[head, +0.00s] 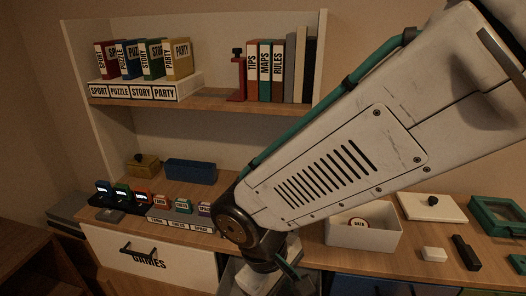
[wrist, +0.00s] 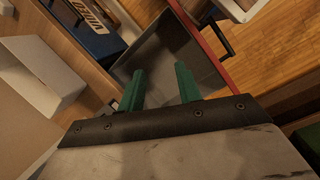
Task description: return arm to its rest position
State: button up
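My arm (head: 340,150) reaches across the head view from the upper right, down to the low middle. My gripper (wrist: 160,86) shows two green fingers standing apart with nothing between them in the wrist view. Beyond the fingers is an open, empty-looking grey bin or drawer (wrist: 160,50) with a red edge and a black handle. In the head view the gripper is low in the middle, largely hidden behind the arm's dark wrist joint (head: 240,228), with a green part showing.
A shelf holds labelled boxes (head: 150,60) and books (head: 278,70). On the counter are small labelled items (head: 130,195), a blue case (head: 190,170), a white bin (head: 362,238) and a white board with a black knob (head: 432,207). Below is a white GAMES drawer front (head: 150,258).

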jog(key=w+d+r+m+y, duration=0.1)
jog(key=d+r+m, duration=0.2)
jog(key=d+r, duration=0.3)
jog(key=w+d+r+m+y, duration=0.1)
jog(key=d+r+m, duration=0.25)
jog(key=d, duration=0.55)
jog(key=s+d+r+m+t+y, duration=0.1)
jog(key=s+d+r+m, duration=0.2)
jog(key=s+d, duration=0.3)
jog(key=shift+s+d+r+t, duration=0.15)
jog(key=shift+d+r+t, duration=0.25)
jog(key=shift+d+r, duration=0.6)
jog(key=shift+d+f, duration=0.15)
